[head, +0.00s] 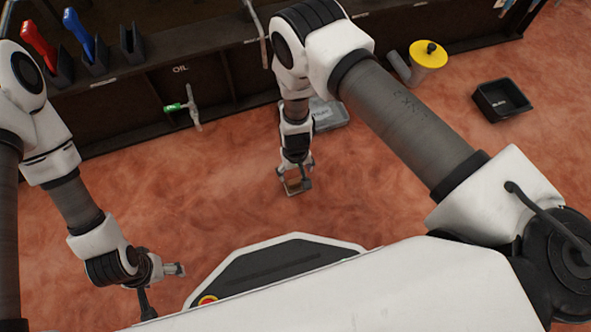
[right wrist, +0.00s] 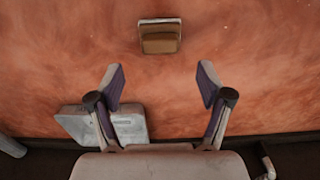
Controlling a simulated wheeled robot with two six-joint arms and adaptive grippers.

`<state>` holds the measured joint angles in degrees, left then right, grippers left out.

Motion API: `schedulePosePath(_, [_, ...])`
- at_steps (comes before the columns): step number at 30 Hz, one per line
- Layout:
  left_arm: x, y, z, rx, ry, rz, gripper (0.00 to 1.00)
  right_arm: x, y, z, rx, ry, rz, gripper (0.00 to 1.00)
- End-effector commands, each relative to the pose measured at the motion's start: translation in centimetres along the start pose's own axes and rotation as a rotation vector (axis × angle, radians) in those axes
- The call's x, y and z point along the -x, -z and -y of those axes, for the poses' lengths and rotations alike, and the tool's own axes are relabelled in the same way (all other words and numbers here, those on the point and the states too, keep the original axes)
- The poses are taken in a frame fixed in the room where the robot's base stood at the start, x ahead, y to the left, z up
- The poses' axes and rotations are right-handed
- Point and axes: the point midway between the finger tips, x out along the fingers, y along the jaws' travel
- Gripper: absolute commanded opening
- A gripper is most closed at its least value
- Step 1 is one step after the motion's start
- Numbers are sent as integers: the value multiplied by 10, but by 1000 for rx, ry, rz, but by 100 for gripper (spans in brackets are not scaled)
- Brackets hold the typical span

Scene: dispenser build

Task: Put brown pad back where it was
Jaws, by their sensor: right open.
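The brown pad (right wrist: 160,42) is a small block with a brown face and a pale edge. It lies on the reddish surface, ahead of and apart from my right gripper's fingertips in the right wrist view. My right gripper (right wrist: 161,72) is open, with nothing between its fingers. In the head view the right gripper (head: 298,183) points down over the pad (head: 293,187), which it partly covers. My left gripper (head: 164,288) is at the lower left of the head view, far from the pad, with its fingers apart and nothing seen between them.
A grey flat box (head: 328,114) lies behind the right gripper; it also shows in the right wrist view (right wrist: 130,125). A dark rack (head: 225,60) with red and blue handled tools runs along the back. A yellow-lidded container (head: 428,56) and a black tray (head: 515,98) stand at right.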

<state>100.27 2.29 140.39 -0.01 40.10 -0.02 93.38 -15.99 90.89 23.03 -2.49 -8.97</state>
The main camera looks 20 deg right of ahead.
Motion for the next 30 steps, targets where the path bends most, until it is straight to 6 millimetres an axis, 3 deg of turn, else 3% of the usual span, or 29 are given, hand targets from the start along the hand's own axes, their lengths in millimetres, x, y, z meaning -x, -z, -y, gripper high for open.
schedulePosePath(1, [25, 0, 0, 0, 0, 0, 78, 25, 0, 0, 1, 0, 0, 78])
schedulePosePath(4, [39, 0, 0, 0, 0, 0, 78, 39, 0, 0, 1, 0, 1, 78])
schedulePosePath(13, [40, 0, 0, 0, 0, 0, 78, 42, 0, 0, 0, 0, 1, 78])
schedulePosePath(16, [40, 0, 0, 0, 0, 0, 78, 43, -11, -13, -4, -16, 3, 78])
schedulePosePath(19, [41, 0, 0, 1, 0, 0, 78, 51, -52, -56, -21, -62, 10, 78])
schedulePosePath(21, [41, 0, 0, 1, 0, 0, 78, 66, -95, -87, -31, -83, 13, 78])
schedulePosePath(23, [41, 0, 0, 0, 0, 0, 78, 84, -133, -104, -39, -78, 13, 78])
schedulePosePath(24, [41, 0, 0, 0, 0, 0, 78, 97, -156, -110, -47, -65, 12, 78])
schedulePosePath(27, [40, 0, 0, 0, 0, 0, 78, 126, -196, -111, -65, -19, 7, 78])
schedulePosePath(30, [40, 0, 0, 0, 0, 0, 78, 139, -211, -109, -74, 7, 2, 78])
